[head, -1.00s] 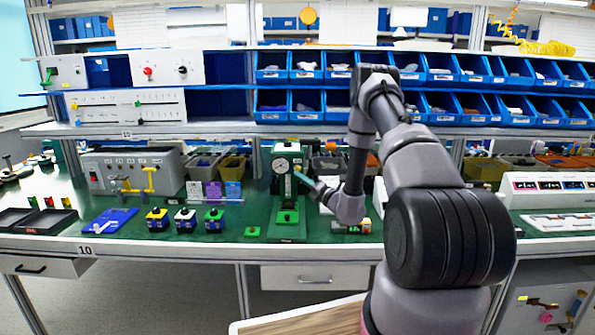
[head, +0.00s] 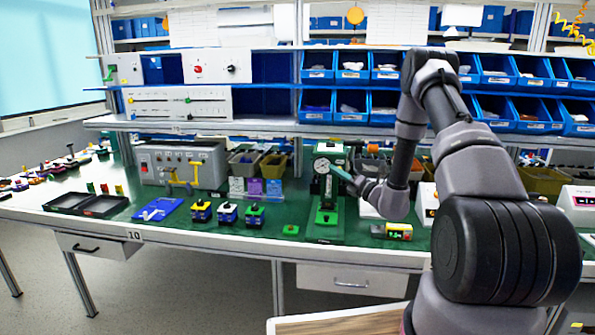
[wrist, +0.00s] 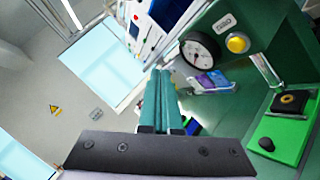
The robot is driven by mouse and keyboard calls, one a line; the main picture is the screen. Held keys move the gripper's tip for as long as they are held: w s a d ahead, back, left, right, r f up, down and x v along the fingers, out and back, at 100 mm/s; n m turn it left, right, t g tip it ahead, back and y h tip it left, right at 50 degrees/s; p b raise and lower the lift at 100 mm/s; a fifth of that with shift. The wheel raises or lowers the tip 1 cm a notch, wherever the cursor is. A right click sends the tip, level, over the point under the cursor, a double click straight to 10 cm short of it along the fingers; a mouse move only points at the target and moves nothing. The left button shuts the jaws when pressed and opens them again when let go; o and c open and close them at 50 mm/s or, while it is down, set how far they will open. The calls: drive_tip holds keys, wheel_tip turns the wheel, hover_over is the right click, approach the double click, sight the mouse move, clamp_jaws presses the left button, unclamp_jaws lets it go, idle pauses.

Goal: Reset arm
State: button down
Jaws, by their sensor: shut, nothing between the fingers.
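My gripper (head: 338,172) has teal fingers and is shut and empty. In the head view it points left, in front of the green press with a round dial gauge (head: 322,166). In the wrist view the closed fingers (wrist: 158,95) lie side by side, with the dial (wrist: 201,52) to their right. I cannot tell whether the fingertips touch the press. My arm is bent, its elbow raised before the blue bins. The white panel with a red knob and a black rotary switch (head: 231,68) is on the upper shelf, apart from my gripper.
Blue bins (head: 385,116) fill the shelves behind my arm. On the green bench are several small button boxes (head: 227,213), a blue tray (head: 157,209), black trays (head: 103,206) and a grey control box (head: 150,155). The floor in front at left is clear.

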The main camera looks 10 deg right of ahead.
drive_tip(key=s+a+r+n+g+y, duration=0.3)
drive_tip(key=a+r+n+g, duration=0.1)
drive_tip(key=r+n, duration=0.15)
drive_tip(key=s+a+r+n+g+y, duration=0.2)
drive_tip(key=s+a+r+n+g, duration=0.25)
drive_tip(key=r, duration=0.25)
drive_tip(key=s+a+r+n+g+h, duration=0.1)
drive_tip(key=s+a+r+n+g, duration=0.15)
drive_tip(key=s+n, duration=0.3)
drive_tip(key=s+a+r+n+g+h, duration=0.1)
drive_tip(key=s+a+r+n+g, duration=0.1)
drive_tip(key=s+r+n+g, duration=0.4)
drive_tip(key=s+d+r+n+t+h, duration=0.2)
drive_tip(key=s+d+n+h, duration=0.4)
drive_tip(key=s, duration=0.3)
drive_tip(key=s+d+r+n+t+h, duration=0.3)
drive_tip(key=s+d+n+t+h, duration=0.2)
drive_tip(key=s, duration=0.5)
drive_tip(key=shift+d+r+n+t+h, duration=0.3)
drive_tip(key=shift+d+n+h, duration=0.5)
drive_tip(key=shift+n+h, duration=0.4)
